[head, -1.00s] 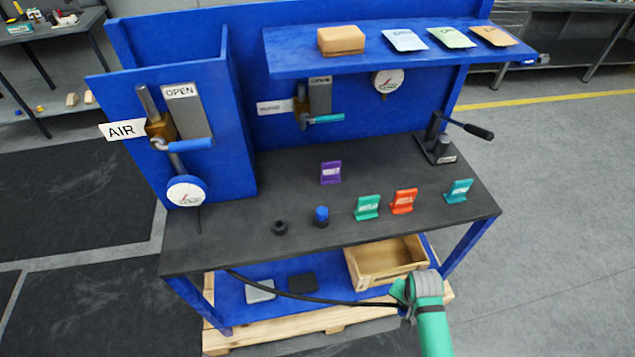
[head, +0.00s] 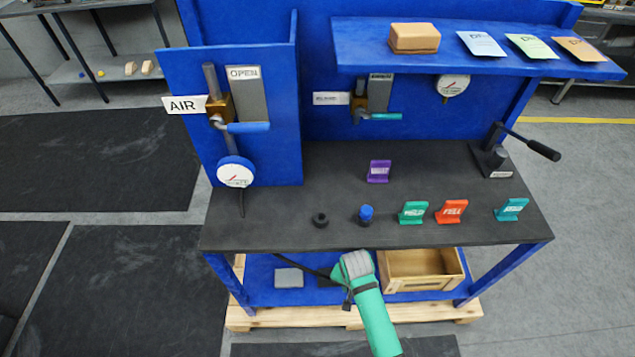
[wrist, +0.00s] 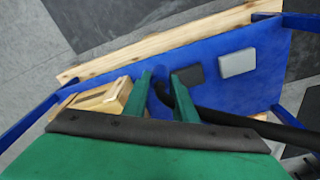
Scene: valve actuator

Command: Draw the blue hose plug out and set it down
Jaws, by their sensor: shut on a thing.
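Purple (head: 378,171), green (head: 413,212), red (head: 451,211) and teal (head: 511,209) label stands are on the bench. A lever (head: 528,145) stands at the right. A wooden crate (head: 462,282) and a grey block (head: 289,278) lie on the lower shelf. The bench's left front is clear.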

